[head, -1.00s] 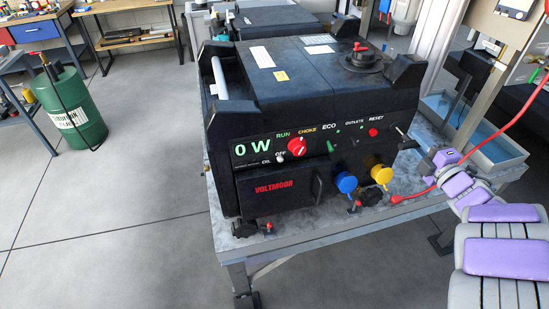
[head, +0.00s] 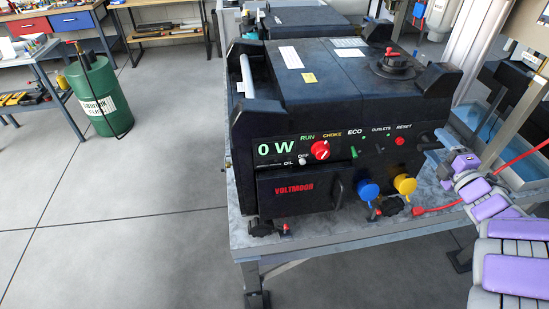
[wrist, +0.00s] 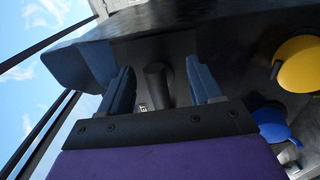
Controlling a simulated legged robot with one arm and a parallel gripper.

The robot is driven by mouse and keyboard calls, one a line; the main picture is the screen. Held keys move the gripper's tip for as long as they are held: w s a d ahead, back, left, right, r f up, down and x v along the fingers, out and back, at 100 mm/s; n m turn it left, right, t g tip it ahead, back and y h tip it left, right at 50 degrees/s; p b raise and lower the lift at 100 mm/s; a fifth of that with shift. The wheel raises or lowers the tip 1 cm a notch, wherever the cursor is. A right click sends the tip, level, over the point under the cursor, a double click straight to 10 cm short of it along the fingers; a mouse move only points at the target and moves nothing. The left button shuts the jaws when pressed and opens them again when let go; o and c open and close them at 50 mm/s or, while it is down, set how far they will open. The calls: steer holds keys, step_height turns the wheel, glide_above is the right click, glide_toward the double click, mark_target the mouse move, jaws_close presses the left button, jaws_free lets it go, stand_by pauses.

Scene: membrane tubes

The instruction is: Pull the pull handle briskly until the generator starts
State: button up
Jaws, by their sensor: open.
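The black generator (head: 330,150) stands on a metal bench, its display reading 0 W. Its red choke knob (head: 320,150) sits on the front panel. My gripper (head: 431,147) is at the right end of this panel, with its fingers pointing at it. In the wrist view my gripper (wrist: 163,85) is open, its two blue fingers apart. A dark rounded grip, which looks like the pull handle (wrist: 156,84), shows between the fingers. I cannot tell whether the fingers touch it.
A blue outlet cap (head: 368,190) and a yellow one (head: 405,185) hang below the panel, left of my gripper. A red cable (head: 450,207) runs along the bench to the right. A green tank (head: 97,95) stands at the left. The floor in front is clear.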

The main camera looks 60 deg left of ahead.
steer(key=shift+d, duration=0.15)
steer(key=v, duration=0.8)
steer(key=shift+s+d+b, duration=0.2)
steer(key=shift+d+b, duration=0.15)
steer(key=shift+r, duration=0.15)
